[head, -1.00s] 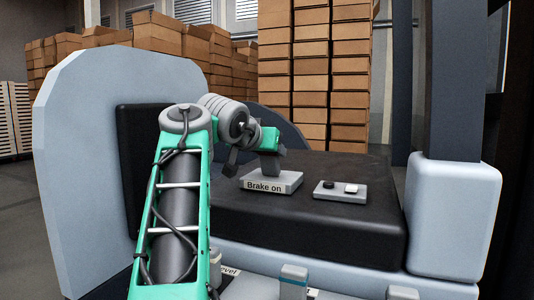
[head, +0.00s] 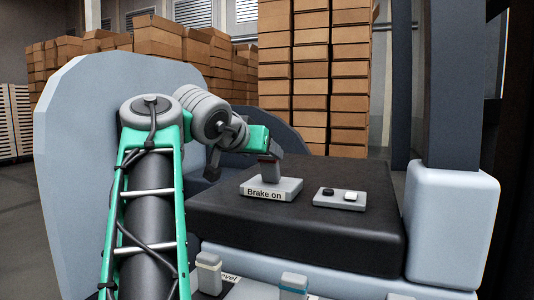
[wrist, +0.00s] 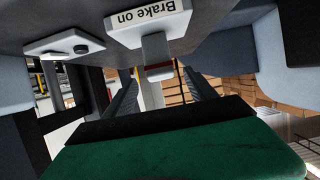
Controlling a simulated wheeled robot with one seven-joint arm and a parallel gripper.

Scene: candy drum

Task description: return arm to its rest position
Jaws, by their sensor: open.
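My green arm reaches over the dark seat from the left in the head view. My gripper (head: 272,152) is at its end, just above the brake lever (head: 270,172) on its grey base marked "Brake on" (head: 272,189). In the wrist view my gripper (wrist: 160,78) has its two dark fingers apart, one on each side of the lever (wrist: 157,50). The gripper is open and holds nothing. I cannot tell whether a finger touches the lever. In the head view the fingertips are partly hidden.
A grey box with a black and a white button (head: 339,198) lies right of the brake base on the black seat (head: 300,235). More levers (head: 293,284) stand along the front edge. A pale side panel (head: 75,150) rises at left, a pale block (head: 450,220) at right. Stacked cartons (head: 315,60) stand behind.

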